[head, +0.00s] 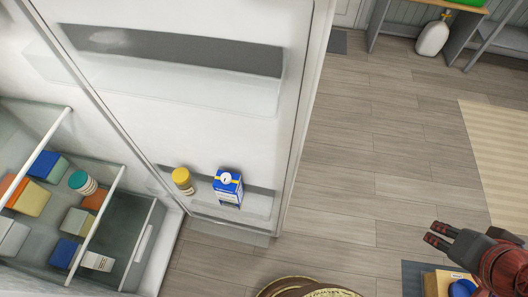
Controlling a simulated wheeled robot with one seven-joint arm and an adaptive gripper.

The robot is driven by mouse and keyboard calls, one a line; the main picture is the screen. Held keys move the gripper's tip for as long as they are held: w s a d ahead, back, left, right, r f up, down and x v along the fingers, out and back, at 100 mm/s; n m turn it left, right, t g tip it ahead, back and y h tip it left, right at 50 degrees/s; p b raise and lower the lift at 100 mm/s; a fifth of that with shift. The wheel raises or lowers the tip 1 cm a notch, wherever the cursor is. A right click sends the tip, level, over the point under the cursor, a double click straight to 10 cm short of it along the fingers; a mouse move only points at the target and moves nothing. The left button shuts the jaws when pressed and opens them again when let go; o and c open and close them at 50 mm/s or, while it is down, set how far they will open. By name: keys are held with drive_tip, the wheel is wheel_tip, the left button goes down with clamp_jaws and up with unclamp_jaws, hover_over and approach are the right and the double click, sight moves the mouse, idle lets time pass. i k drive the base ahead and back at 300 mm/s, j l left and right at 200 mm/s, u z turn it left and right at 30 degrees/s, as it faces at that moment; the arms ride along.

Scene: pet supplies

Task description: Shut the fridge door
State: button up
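The white fridge door (200,143) stands wide open in the upper middle of the head view, with its inner side showing. Its lower shelf (258,205) holds a yellow-capped jar (183,181) and a blue and white carton (228,187). The open fridge (150,260) is at the left, with its shelves exposed. My gripper (432,233) is at the lower right, well to the right of the door and apart from it. Its dark fingers point left with nothing seen between them. Their gap is too small to judge.
Fridge shelves hold several boxes and a teal-capped jar (83,182). A round brown patterned object (305,287) is at the bottom edge. Small items stand below my gripper (437,283). A white bottle (433,37) is at the back. Wooden floor (350,190) lies clear right of the door.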

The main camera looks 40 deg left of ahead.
sight(204, 87)
drive_tip(key=i+l, duration=0.15)
drive_tip(key=i, duration=0.3)
drive_tip(key=i+l+u, duration=0.15)
drive_tip(key=i, duration=0.3)
drive_tip(key=i+u, duration=0.25)
drive_tip(key=u, duration=0.2)
drive_tip(key=i+u, duration=0.25)
drive_tip(key=u, duration=0.2)
drive_tip(key=i+l+u, duration=0.15)
drive_tip(key=u, duration=0.35)
drive_tip(key=i+l+u, duration=0.25)
drive_tip(key=u, duration=0.2)
drive_tip(key=i+l+u, duration=0.1)
drive_tip(key=u, duration=0.35)
drive_tip(key=i+l+u, duration=0.15)
drive_tip(key=u, duration=0.35)
drive_tip(key=i+l+u, duration=0.2)
drive_tip(key=u, duration=0.25)
drive_tip(key=l+u, duration=0.25)
drive_tip(key=u, duration=0.25)
drive_tip(key=i+l+u, duration=0.1)
drive_tip(key=l+u, duration=0.2)
drive_tip(key=u, duration=0.15)
drive_tip(key=l+u, duration=0.5)
drive_tip(key=k+j+u, duration=0.2)
drive_tip(key=k+j, duration=0.05)
drive_tip(key=k, duration=0.1)
